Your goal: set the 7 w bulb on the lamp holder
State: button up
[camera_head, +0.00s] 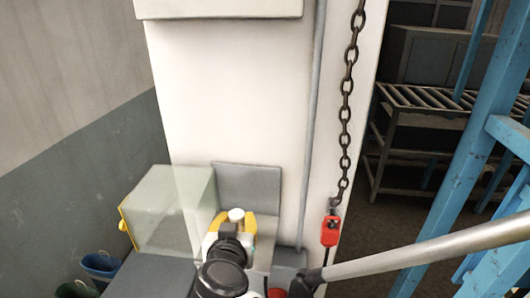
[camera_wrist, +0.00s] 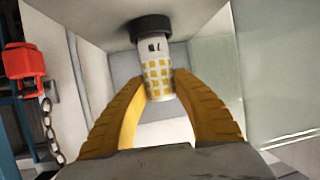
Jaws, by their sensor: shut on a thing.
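The bulb (camera_wrist: 158,68) is a white cylinder with rows of yellow squares and small dark marks near one end. My gripper (camera_wrist: 160,84) has its two yellow fingers shut on it from both sides. The marked end meets a dark round piece (camera_wrist: 151,28), which looks like the lamp holder; I cannot tell whether the bulb is seated in it or just in front of it. In the head view, my gripper (camera_head: 233,222) is at the grey bench, with the bulb's white end (camera_head: 236,214) showing between the fingers. The dark piece is hidden there.
A clear box (camera_head: 172,212) with yellow on its edge stands close to the left of my gripper. A grey panel (camera_head: 246,187) is behind it. A chain (camera_head: 346,110) with a red block (camera_head: 330,231) hangs at the right. Bins (camera_head: 101,265) stand lower left.

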jog(key=o, duration=0.8)
jog(key=shift+f, duration=0.1)
jog(key=p+v, duration=0.4)
jog(key=v, duration=0.7)
